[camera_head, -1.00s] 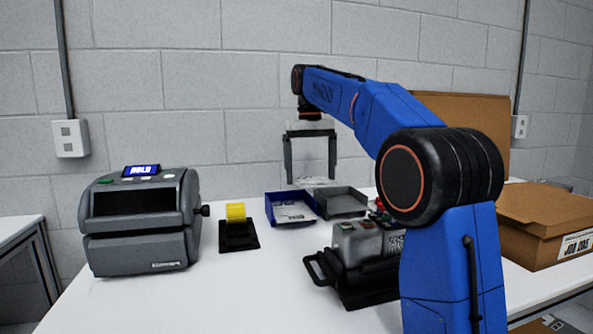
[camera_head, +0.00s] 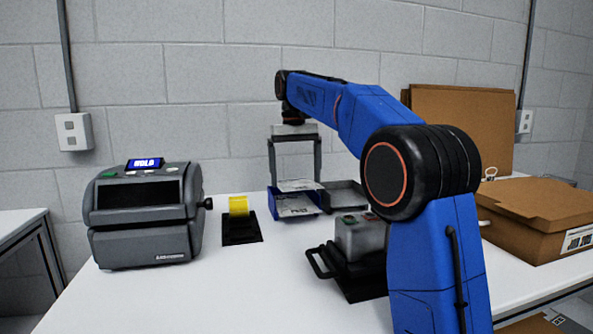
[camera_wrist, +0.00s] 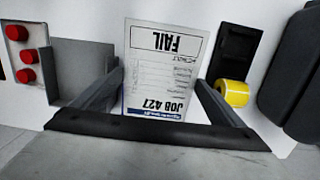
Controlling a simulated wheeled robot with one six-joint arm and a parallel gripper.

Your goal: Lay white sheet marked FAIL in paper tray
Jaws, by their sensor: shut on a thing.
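The white sheet (camera_wrist: 160,65) shows FAIL and JOB 427 upside down in the wrist view. In the head view the sheet (camera_head: 299,185) hangs roughly flat between the fingertips of my gripper (camera_head: 296,184), which is shut on it. The blue paper tray (camera_head: 280,207) stands directly below, with another printed paper (camera_head: 297,207) in it. The sheet appears just above the tray. In the wrist view my gripper (camera_wrist: 160,82) has a finger on each side of the sheet, which hides most of the tray.
A black stand with a yellow roll (camera_head: 238,206) is at left, near a grey printer-like machine (camera_head: 146,215). A grey device (camera_head: 358,238) stands in front. A cardboard box (camera_head: 535,215) is at right.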

